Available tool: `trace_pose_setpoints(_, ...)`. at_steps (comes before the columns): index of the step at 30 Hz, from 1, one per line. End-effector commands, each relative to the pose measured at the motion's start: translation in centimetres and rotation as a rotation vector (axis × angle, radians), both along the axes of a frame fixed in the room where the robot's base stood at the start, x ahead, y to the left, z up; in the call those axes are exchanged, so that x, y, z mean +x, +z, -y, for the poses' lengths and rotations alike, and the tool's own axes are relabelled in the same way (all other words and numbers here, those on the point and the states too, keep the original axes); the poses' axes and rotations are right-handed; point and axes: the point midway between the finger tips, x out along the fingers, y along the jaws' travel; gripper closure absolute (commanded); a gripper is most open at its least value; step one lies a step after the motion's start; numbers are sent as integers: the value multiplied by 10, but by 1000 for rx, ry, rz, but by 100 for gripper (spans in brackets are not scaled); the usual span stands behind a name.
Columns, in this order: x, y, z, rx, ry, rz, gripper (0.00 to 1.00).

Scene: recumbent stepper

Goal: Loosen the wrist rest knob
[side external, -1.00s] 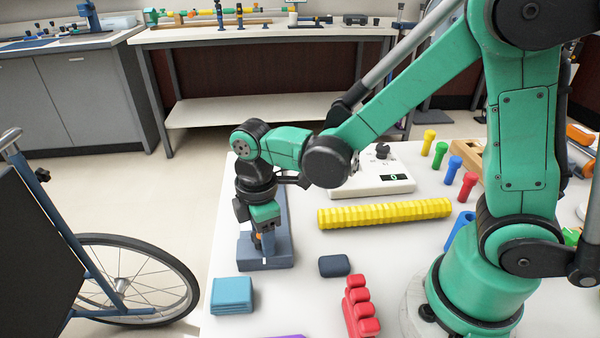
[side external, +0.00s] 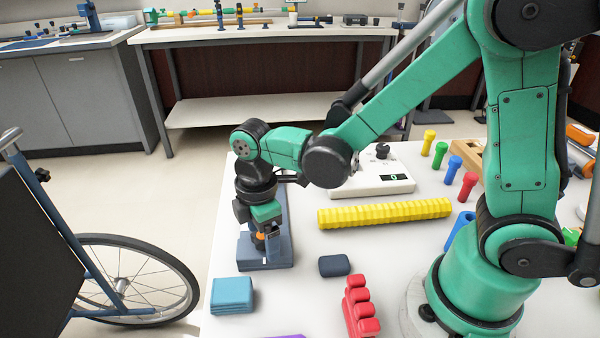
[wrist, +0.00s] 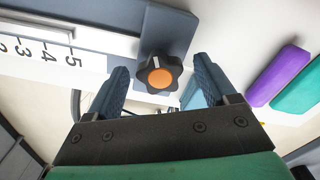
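The wrist rest knob (wrist: 159,73) is dark and lobed with an orange cap bearing a pale line. It sits near the end of the blue-grey wrist rest device (wrist: 180,28), beside a white scale marked 2 to 5. In the wrist view my gripper (wrist: 160,72) is open, one finger on each side of the knob, with a gap showing on both sides. In the side view my gripper (side external: 264,240) points down over the near end of the device (side external: 246,258), and its fingers partly hide the orange-capped knob.
A light blue block stack (side external: 232,295), a dark pad (side external: 334,265) and a red lobed grip (side external: 360,308) lie nearby. A yellow ribbed roll (side external: 385,213) and a white box with a display (side external: 370,180) stand to the right. A wheelchair (side external: 120,280) is beyond the table's left edge.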

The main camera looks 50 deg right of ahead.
Motion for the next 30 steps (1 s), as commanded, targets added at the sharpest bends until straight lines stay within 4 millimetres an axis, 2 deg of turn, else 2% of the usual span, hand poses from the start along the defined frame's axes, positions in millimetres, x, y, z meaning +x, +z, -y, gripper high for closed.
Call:
trace_pose_setpoints(7, 0, 6, 0, -1, 0, -1, 22)
trace_pose_setpoints(19, 0, 51, 0, 0, 0, 0, 22)
trace_pose_setpoints(30, 0, 56, 0, 0, 0, 0, 22)
